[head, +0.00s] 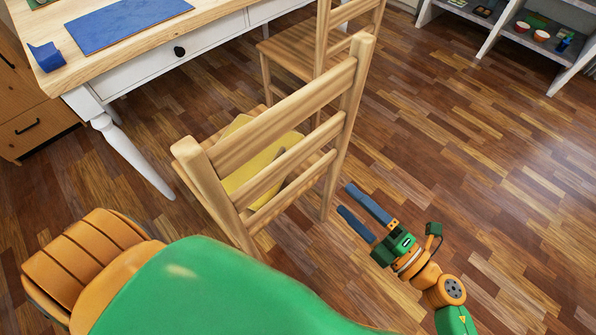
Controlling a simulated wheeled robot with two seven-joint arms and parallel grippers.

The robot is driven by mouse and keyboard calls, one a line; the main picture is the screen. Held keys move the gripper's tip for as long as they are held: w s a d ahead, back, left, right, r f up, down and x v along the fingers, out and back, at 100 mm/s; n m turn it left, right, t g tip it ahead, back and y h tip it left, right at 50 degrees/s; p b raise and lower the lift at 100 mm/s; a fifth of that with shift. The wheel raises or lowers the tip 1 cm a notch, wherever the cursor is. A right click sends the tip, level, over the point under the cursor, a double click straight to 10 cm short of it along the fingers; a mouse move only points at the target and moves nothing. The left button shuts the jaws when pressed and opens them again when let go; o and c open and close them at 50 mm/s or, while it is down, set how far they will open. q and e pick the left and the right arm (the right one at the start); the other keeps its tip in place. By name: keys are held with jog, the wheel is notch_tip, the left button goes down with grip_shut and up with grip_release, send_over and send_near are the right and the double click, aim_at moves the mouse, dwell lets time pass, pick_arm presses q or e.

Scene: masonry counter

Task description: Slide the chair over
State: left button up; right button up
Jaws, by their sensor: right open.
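A wooden chair (285,110) with a slatted back stands in the middle of the head view, its back toward me. A yellow thing (262,168) shows through the slats over its seat. My right gripper (350,203) is at the lower right of the chair, beside its right back leg. Its two blue fingers are apart, pointing up and left, with nothing seen between them. A gap of floor shows between the fingers and the chair. My left arm fills the bottom left, and its gripper is not seen.
A white table (177,58) with a wooden top and drawers stands beyond the chair. A second wooden chair (296,52) is behind. A wooden cabinet (30,124) is at the left, and a grey shelf (491,38) at the top right. The wood floor (480,180) at right is clear.

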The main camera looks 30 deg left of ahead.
aim_at(296, 162)
jog(key=shift+n+g, duration=0.4)
jog(key=shift+n, duration=0.1)
jog(key=x, duration=0.5)
jog(key=b+x, duration=0.1)
jog(key=x, duration=0.4)
jog(key=s+b+x, duration=0.1)
jog(key=x, duration=0.4)
jog(key=shift+w+a+r, duration=0.15)
jog(key=shift+a+r, duration=0.15)
jog(key=shift+a, duration=0.2)
jog(key=shift+w+a+r, duration=0.1)
jog(key=shift+w+a, duration=0.05)
jog(key=shift+a, duration=0.25)
jog(key=shift+c, duration=0.2)
grip_shut()
jog(key=shift+d+f+b, duration=0.1)
jog(key=shift+f+b, duration=0.15)
jog(key=shift+b, duration=0.05)
